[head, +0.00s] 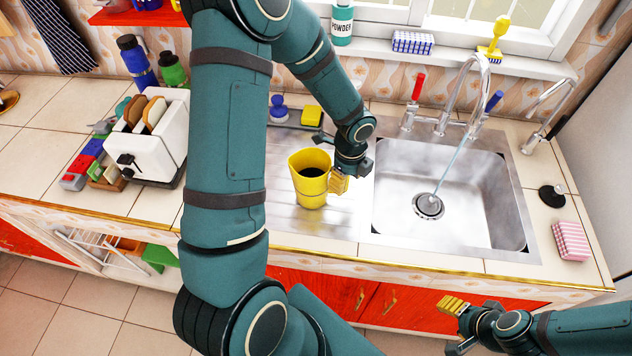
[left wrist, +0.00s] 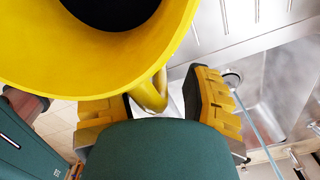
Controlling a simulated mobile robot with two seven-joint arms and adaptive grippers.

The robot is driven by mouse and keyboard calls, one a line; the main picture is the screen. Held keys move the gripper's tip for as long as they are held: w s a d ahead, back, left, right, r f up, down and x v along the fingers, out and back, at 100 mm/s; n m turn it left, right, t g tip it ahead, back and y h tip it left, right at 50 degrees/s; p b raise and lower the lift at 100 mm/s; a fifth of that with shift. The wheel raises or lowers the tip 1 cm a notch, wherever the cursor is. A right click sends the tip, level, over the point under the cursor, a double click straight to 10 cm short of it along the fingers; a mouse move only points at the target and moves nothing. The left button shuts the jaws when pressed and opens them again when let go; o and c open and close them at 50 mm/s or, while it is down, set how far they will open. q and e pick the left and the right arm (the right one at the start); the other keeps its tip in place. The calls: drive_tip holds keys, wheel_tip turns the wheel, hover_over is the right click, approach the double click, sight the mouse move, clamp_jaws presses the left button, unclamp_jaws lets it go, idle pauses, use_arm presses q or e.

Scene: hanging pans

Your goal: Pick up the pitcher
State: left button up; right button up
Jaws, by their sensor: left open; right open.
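The yellow pitcher (head: 311,186) stands upright on the ribbed metal drainboard, left of the sink basin. Its handle is on the right side, mostly hidden behind my gripper in the head view. My left gripper (head: 340,178) is at the pitcher's right side. In the left wrist view, the pitcher (left wrist: 110,70) fills the upper left, and its handle (left wrist: 150,93) lies between the two spread fingers of my left gripper (left wrist: 157,108). Contact cannot be told. My right gripper (head: 457,324) is open and empty in front of the counter, low at the right.
The sink (head: 455,200) with running water is right of the pitcher. A yellow sponge (head: 312,116) and blue brush (head: 278,109) sit behind. A toaster (head: 150,140) stands at the left, and a pink sponge (head: 571,241) at the right.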

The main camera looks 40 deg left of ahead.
use_arm(q)
clamp_jaws()
idle(0.3)
